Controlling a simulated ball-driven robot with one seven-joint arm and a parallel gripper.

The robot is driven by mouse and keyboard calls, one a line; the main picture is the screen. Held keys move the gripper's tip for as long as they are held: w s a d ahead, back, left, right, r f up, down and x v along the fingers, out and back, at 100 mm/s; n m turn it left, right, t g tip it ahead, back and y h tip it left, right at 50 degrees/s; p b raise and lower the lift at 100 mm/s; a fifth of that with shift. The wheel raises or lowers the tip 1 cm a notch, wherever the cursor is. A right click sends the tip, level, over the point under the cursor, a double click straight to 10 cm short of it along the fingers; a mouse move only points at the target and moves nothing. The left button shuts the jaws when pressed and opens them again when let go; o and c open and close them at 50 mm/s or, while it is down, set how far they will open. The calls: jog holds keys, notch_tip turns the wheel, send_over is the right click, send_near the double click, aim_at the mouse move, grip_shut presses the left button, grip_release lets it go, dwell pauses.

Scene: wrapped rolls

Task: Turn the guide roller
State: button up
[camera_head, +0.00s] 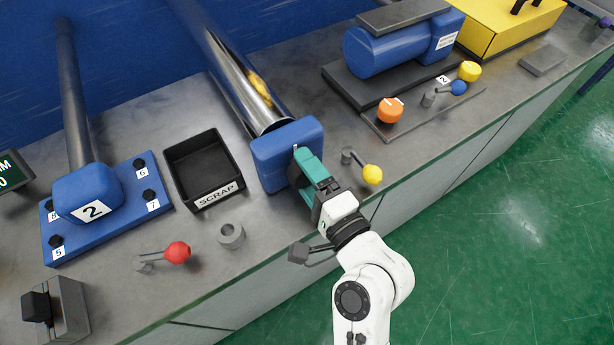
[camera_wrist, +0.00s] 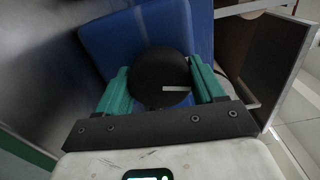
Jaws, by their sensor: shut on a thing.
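The guide roller (camera_head: 230,75) is a long shiny metal cylinder running from the back wall to a blue end block (camera_head: 275,160). A yellow-orange patch (camera_head: 260,88) shows on its side; I cannot tell whether it is a mark or a reflection. In the wrist view, a round black knob (camera_wrist: 160,70) with a white line stands on the front of the blue block (camera_wrist: 110,40). My gripper (camera_head: 308,172) has its green fingers on both sides of the knob and is shut on it. The fingers hide most of the knob in the head view.
A black scrap tray (camera_head: 180,157) and a red-knobbed lever (camera_head: 177,252) lie to the left. A yellow-knobbed lever (camera_head: 372,174) stands close to the right of my gripper. A blue motor (camera_head: 385,48) and orange knob (camera_head: 390,111) sit farther right. Green floor (camera_head: 480,240) is clear.

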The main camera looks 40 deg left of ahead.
jog(key=shift+f+n+b, duration=0.15)
jog(key=shift+n+b, duration=0.6)
jog(key=shift+n, duration=0.75)
jog(key=o, duration=1)
jog(key=b+v, duration=0.2)
jog(key=v, duration=0.9)
